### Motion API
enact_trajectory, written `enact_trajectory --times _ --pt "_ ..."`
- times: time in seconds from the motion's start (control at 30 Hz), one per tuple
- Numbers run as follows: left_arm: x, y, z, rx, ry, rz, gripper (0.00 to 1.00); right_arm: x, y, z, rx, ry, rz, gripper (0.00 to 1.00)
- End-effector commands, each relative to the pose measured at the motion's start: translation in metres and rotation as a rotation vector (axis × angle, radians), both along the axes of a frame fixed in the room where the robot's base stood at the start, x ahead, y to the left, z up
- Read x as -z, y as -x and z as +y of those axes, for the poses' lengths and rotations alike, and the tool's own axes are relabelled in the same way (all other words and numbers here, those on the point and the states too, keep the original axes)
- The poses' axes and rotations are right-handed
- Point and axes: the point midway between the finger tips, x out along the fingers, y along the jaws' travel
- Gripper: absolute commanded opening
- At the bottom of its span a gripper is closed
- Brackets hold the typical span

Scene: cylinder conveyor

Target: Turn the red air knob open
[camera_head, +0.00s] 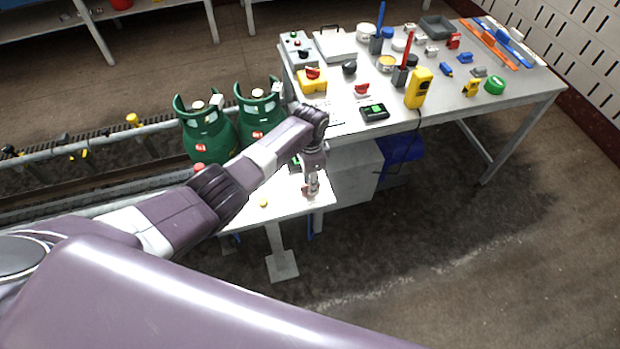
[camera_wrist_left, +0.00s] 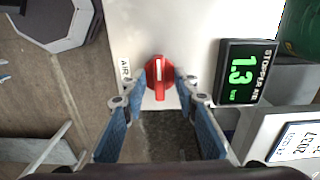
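The red air knob (camera_wrist_left: 160,74) is on a white panel beside an AIR label (camera_wrist_left: 125,69) in the left wrist view. Its grip bar, with a white mark, runs up and down in that picture. My left gripper (camera_wrist_left: 163,78) points at the knob, with one blue finger on each side of it. The fingers are apart, wider than the grip bar; whether the tips touch the knob's rim is unclear. In the head view my left gripper (camera_head: 311,188) is low over the small white table (camera_head: 250,218) and mostly hides the knob. My right gripper is not in view.
A STOPPER AIR display (camera_wrist_left: 244,72) reading 1.3 sits right of the knob. Two green gas cylinders (camera_head: 206,135) stand on the conveyor (camera_head: 90,190) behind my arm. A cluttered workbench (camera_head: 520,90) stands behind and right. Floor to the right is clear.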

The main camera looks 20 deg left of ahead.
Motion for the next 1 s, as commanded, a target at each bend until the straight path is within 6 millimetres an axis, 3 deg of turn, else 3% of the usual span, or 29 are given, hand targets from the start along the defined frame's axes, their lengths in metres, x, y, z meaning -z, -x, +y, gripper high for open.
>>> enact_trajectory --times 0.27,0.7,1.0 --pt "-0.025 -0.001 0.001 0.001 0.0 -0.004 0.28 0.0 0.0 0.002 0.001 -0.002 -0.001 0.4" --pt "-0.107 -0.001 0.001 -0.001 0.0 -0.004 0.28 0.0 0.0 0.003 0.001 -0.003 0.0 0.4" --pt "-0.12 0.0 0.001 -0.002 -0.001 -0.001 0.28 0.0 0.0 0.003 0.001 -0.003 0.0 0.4"
